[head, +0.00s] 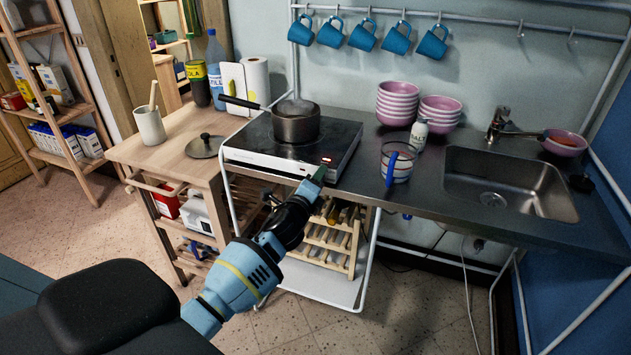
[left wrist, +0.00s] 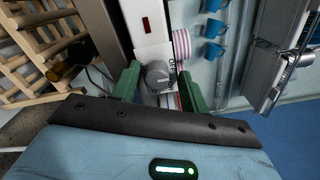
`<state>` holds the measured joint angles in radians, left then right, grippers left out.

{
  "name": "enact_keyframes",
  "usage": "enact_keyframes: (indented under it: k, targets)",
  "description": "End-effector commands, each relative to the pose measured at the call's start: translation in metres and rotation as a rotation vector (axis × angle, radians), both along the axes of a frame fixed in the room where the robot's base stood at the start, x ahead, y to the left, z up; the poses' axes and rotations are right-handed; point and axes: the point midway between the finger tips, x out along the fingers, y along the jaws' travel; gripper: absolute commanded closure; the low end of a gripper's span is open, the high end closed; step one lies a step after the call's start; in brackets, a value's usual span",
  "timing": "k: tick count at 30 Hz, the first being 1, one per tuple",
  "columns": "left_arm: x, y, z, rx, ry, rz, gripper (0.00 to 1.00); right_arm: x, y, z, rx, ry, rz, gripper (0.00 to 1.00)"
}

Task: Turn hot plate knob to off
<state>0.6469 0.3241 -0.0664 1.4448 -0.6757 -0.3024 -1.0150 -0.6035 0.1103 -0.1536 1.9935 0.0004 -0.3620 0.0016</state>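My left gripper (head: 318,174) is at the hot plate's front right corner. Its green fingers (left wrist: 158,88) are apart, one on each side of the knob; I cannot tell whether they touch it. My right gripper is out of view.
A blue-striped measuring cup (head: 398,162) and a white bottle (head: 419,134) stand right of the hot plate. Pink bowls (head: 397,104) are stacked behind. The sink (head: 507,190) is further right. A wooden bottle rack (head: 335,240) is below the counter. Blue mugs (head: 363,36) hang above.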

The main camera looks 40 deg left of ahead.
Motion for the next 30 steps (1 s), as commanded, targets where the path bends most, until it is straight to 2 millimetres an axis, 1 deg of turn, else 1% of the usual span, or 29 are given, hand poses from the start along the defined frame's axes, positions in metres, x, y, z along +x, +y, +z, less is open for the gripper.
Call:
enact_keyframes:
  k: [1, 10, 14, 17, 30]
  targets:
    - [-0.0007, 0.0013, -0.0036, 0.0, 0.007, 0.004, 0.53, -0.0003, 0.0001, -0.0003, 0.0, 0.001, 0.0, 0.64]
    - [-0.0011, 0.0021, -0.0053, 0.003, 0.012, 0.006, 0.53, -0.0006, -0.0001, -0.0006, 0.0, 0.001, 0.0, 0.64]
    - [-0.0013, 0.0025, -0.0058, 0.051, 0.024, 0.007, 0.53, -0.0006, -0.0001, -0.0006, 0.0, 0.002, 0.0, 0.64]
    - [-0.0014, 0.0033, -0.0058, 0.141, 0.047, 0.009, 0.53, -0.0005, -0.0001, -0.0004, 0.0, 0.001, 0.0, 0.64]
    - [-0.0007, 0.0024, -0.0028, 0.742, 0.185, 0.008, 0.53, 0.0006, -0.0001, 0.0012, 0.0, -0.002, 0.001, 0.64]
